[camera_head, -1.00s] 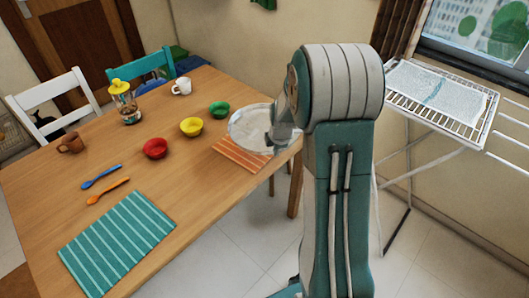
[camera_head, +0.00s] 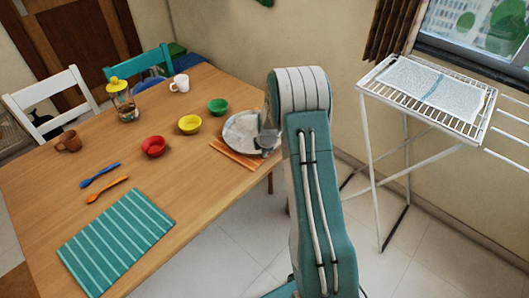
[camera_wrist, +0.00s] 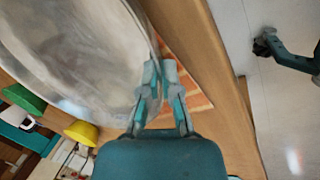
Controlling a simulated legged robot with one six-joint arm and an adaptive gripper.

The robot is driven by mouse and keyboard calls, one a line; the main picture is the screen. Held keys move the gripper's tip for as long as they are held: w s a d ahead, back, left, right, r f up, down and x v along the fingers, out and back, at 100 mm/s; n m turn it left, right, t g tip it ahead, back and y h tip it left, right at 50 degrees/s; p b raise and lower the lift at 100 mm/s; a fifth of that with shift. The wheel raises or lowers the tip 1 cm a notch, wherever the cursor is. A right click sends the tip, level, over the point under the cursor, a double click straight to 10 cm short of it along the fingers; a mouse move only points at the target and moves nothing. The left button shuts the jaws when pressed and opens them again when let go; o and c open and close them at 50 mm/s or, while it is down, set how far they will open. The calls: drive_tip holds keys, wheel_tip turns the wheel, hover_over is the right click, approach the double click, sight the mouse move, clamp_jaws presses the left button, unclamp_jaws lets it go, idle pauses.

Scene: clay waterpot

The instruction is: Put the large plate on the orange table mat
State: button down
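The large plate (camera_head: 241,128), round and silvery grey, is at the table's right end. It covers the far part of the orange table mat (camera_head: 232,156), whose striped near edge shows. I cannot tell whether the plate rests on the mat or hangs just above it. My gripper (camera_wrist: 160,76) is at the plate's right side, and its two fingers are closed about the rim. In the wrist view the plate (camera_wrist: 65,60) fills the upper left, and part of the orange mat (camera_wrist: 185,70) shows behind the fingers. My arm hides the plate's right edge in the head view.
Green (camera_head: 218,106), yellow (camera_head: 190,124) and red (camera_head: 153,146) bowls stand left of the plate. A drying rack (camera_head: 425,95) stands right.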

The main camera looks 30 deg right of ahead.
drive_tip(key=c, duration=1.1)
unclamp_jaws()
